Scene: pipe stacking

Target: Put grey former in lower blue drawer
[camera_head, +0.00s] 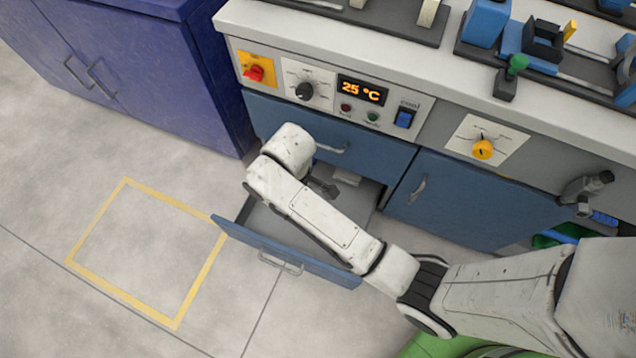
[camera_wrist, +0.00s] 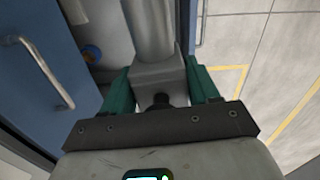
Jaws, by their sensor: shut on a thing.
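The grey former (camera_wrist: 155,38), a smooth round bar on a squared block, is between the green fingers of my gripper (camera_wrist: 160,84) in the wrist view. My gripper is shut on its block. The lower blue drawer (camera_head: 285,255) is pulled open in the head view, its front standing out over the floor. My gripper (camera_head: 325,188) is mostly hidden behind my arm there, over the back of the open drawer. A pale block (camera_head: 346,177) shows beside it; I cannot tell whether it is part of the former.
The upper blue drawer (camera_head: 335,135) is shut, close above my gripper. A blue cabinet door (camera_head: 475,200) is to the right. A small round blue thing (camera_wrist: 92,53) shows beside the former. The floor (camera_head: 110,180) at the left is clear, with a yellow marked square.

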